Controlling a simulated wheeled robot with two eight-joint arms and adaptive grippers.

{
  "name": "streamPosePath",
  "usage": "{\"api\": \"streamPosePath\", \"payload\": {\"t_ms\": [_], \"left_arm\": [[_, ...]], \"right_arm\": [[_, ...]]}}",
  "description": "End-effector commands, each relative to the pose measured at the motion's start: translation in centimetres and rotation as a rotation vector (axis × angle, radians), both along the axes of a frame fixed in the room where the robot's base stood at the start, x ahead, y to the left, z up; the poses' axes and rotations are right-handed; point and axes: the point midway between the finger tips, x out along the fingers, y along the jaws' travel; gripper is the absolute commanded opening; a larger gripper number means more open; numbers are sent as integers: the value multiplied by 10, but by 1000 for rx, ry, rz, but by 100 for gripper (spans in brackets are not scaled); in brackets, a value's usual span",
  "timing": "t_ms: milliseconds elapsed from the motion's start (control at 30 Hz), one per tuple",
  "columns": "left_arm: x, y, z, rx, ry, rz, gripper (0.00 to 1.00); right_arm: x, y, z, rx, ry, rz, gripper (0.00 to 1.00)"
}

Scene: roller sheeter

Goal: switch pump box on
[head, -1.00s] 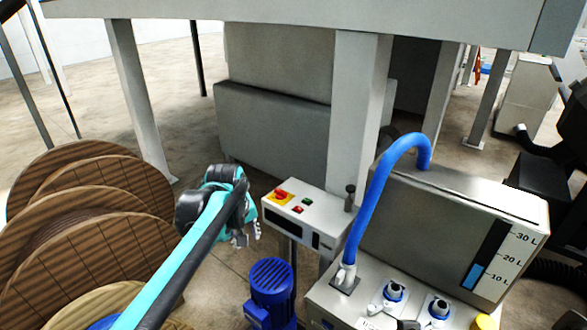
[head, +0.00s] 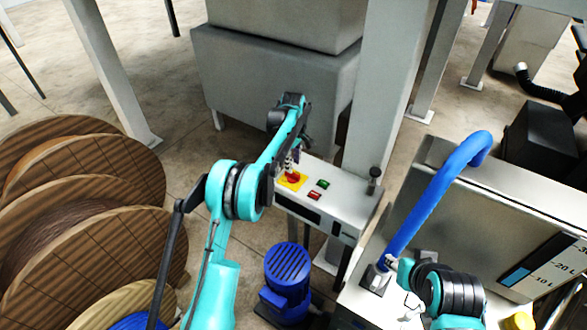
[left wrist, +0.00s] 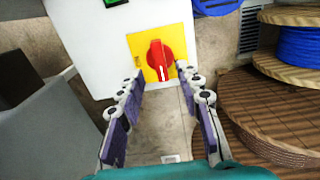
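The pump box (head: 335,195) is a pale box with a red rotary switch (head: 292,177) on a yellow plate, plus a green and a red button on top. In the left wrist view the red switch (left wrist: 160,56) stands upright in the picture, with a white mark at its lower end. My left gripper (head: 290,163) is just above the switch. In the left wrist view its fingers (left wrist: 156,78) are open, one on either side of the switch, with nothing held. Contact cannot be told.
A blue motor (head: 288,272) stands below the box. Wooden cable reels (head: 95,250) fill the left. A tank with a blue hose (head: 440,190) is at right. A pale post (head: 385,90) rises behind the box.

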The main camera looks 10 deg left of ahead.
Motion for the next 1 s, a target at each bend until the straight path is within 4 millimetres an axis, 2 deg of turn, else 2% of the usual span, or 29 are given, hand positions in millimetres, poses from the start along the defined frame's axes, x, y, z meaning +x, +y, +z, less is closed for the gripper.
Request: {"api": "streamPosePath", "payload": {"t_ms": [33,100,300,633,667,700,800,1000], "left_arm": [[0,0,-12,0,0,0,35],[0,0,-24,0,-1,0,35],[0,0,-46,0,-1,-1,35],[0,0,-50,0,-1,-1,35],[0,0,-50,0,-1,-1,33],[0,0,-50,0,-1,-1,22],[0,0,-50,0,-1,-1,0],[0,0,-50,0,-1,-2,0]], "right_arm": [[0,0,-5,0,0,0,40],[0,0,-8,0,0,0,40],[0,0,-13,0,0,0,40],[0,0,-13,0,0,0,40],[0,0,-13,0,0,0,40],[0,0,-13,0,0,0,40],[0,0,-13,0,0,0,40],[0,0,-13,0,0,0,40]]}}
